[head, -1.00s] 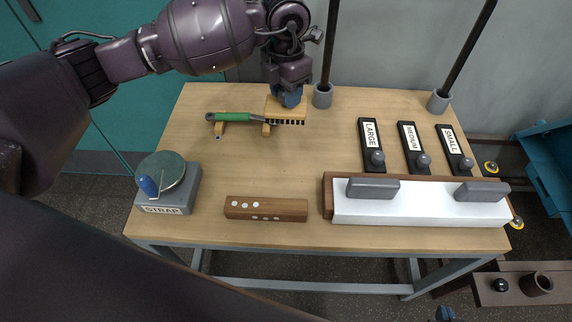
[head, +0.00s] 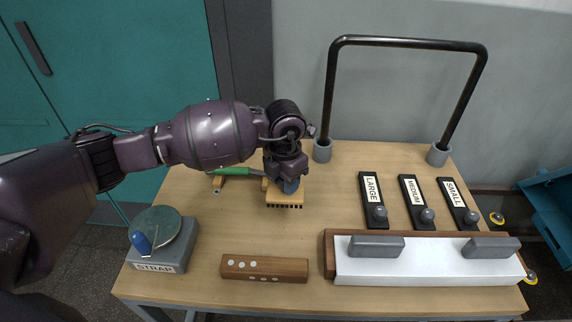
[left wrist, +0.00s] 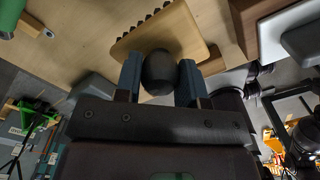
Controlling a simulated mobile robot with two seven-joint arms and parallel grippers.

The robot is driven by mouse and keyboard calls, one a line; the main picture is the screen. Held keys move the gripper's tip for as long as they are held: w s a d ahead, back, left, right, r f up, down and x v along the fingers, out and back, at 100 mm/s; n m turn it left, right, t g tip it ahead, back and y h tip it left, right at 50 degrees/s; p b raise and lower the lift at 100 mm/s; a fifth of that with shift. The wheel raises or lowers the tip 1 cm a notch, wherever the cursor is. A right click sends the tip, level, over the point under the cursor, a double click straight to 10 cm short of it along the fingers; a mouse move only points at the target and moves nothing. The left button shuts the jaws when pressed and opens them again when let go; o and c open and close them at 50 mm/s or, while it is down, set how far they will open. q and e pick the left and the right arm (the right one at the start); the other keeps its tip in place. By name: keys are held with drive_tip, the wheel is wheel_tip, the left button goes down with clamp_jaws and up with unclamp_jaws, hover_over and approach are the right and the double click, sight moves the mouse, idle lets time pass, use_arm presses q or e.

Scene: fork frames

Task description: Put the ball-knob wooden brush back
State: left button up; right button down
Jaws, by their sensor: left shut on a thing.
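The ball-knob wooden brush (head: 285,197) is a pale wooden block with dark bristles along its near edge. It is at the back left of the table in the head view. My left gripper (head: 289,184) is above it and shut on its knob. In the left wrist view the dark ball knob (left wrist: 160,72) sits between the two blue-grey fingers, with the wooden plate (left wrist: 182,38) beyond. I cannot tell whether the bristles touch anything. My right gripper is not in view.
A green-handled tool (head: 232,171) lies on small wooden rests beside the brush, its far end hidden. The STRAP block (head: 160,267), a dotted wooden block (head: 265,268), three labelled black holders (head: 372,203) and a white board (head: 430,268) surround clear tabletop. A black rail (head: 410,40) stands behind.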

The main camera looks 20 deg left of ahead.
use_arm(q)
wheel_tip(320, 180, down, 9)
drive_tip(key=shift+f+b, duration=0.1)
drive_tip(key=shift+b, duration=0.5)
drive_tip(key=shift+f, duration=0.4)
drive_tip(key=shift+f, duration=0.1)
drive_tip(key=o, duration=1)
drive_tip(key=shift+o, duration=0.2)
drive_tip(key=shift+f, duration=0.1)
